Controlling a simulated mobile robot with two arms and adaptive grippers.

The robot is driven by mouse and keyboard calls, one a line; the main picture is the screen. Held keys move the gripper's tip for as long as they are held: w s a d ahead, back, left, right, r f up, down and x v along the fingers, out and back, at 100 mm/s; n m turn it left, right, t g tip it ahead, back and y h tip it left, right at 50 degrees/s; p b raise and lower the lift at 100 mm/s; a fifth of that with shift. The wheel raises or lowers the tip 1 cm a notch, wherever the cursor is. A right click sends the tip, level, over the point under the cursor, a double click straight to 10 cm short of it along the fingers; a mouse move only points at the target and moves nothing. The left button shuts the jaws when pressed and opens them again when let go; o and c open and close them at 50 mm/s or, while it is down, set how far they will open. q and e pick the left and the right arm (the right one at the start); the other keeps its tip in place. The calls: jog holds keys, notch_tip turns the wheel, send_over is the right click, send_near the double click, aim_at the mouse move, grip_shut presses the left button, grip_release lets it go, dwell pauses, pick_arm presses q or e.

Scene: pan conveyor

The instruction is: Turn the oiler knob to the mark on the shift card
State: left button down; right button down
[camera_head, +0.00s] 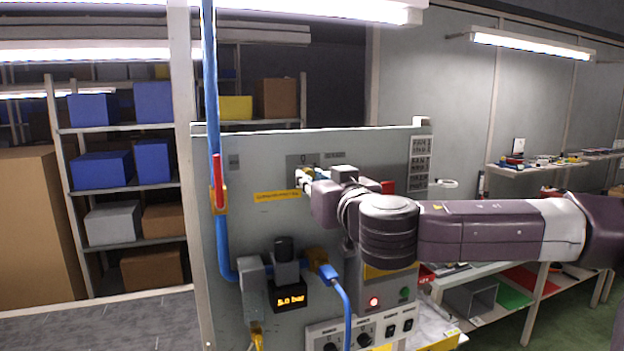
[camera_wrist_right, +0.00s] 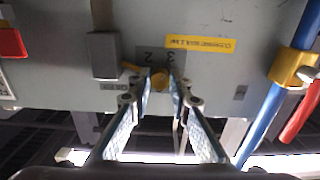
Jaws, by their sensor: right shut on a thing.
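My right gripper (camera_head: 303,178) reaches in from the right to the upper part of the grey panel (camera_head: 245,160). Dark digits show on the plate beside the fingers, upside down; the knob's exact setting cannot be read. In the head view the gripper mostly hides the knob. A card with several dark rows (camera_head: 419,156), perhaps the shift card, is at the panel's upper right; its text is too small to read. My left gripper is out of view.
A yellow label (camera_head: 277,196) is just left of the gripper. A blue pipe (camera_head: 212,120) with a red-handled valve (camera_head: 217,183) runs down the panel's left side. Below are a 5.0 bar display (camera_head: 290,298), a blue hose (camera_head: 345,305) and a lit red button (camera_head: 374,302).

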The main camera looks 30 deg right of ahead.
jog(key=shift+n+b, duration=3.6)
jog(key=shift+n, duration=10.5)
jog(key=c, duration=1.8)
grip_release()
jog(key=shift+r, duration=0.1)
